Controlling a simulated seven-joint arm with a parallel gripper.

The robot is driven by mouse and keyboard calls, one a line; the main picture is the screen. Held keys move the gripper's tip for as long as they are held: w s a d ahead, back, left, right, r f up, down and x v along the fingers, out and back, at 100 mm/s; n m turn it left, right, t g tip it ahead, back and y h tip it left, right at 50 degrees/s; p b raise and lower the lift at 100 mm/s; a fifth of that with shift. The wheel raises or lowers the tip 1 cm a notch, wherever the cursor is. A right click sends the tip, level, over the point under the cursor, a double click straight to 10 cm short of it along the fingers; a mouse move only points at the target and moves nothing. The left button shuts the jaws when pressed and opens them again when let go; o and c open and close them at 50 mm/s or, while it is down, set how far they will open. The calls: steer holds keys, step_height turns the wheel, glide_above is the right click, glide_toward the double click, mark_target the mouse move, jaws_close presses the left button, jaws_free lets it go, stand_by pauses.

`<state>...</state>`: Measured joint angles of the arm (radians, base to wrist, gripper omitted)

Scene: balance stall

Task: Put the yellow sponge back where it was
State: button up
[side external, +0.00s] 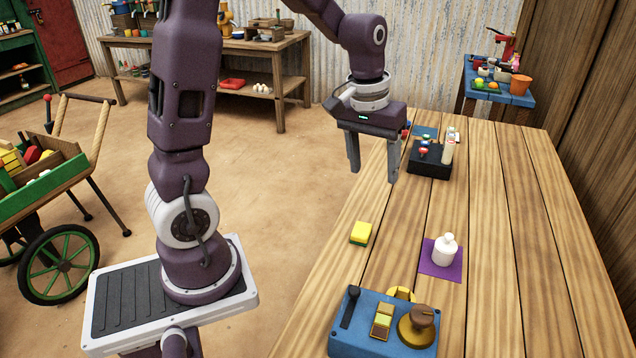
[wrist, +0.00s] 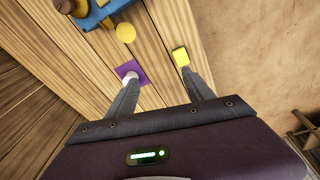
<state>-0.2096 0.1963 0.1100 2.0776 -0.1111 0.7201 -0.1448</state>
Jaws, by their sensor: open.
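The yellow sponge (side external: 360,233) lies on the wooden table near its left edge, with a green underside showing. It also shows in the wrist view (wrist: 181,57), beyond the right fingertip. My gripper (side external: 373,176) is open and empty, raised above the far left part of the table and apart from the sponge. In the wrist view its two fingers (wrist: 162,82) are spread wide with only table between them. Where the sponge was before cannot be told from these frames.
A white bottle (side external: 445,250) stands on a purple mat (side external: 441,273) right of the sponge. A blue tray (side external: 345,344) with a lever, coloured blocks and a brass knobbed piece sits at the near edge. A black box (side external: 429,163) with small items stands farther back. The table's right side is clear.

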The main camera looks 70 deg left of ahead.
steer(key=s+d+r+m+t, duration=0.2)
steer(key=s+d+r+m, duration=0.1)
steer(key=s, duration=0.6)
steer(key=s+d+r+m+t, duration=0.1)
steer(key=s+d+r+m, duration=0.2)
steer(key=s, duration=0.7)
steer(key=d+r, duration=0.2)
steer(key=d, duration=0.1)
steer(key=shift+t, duration=0.4)
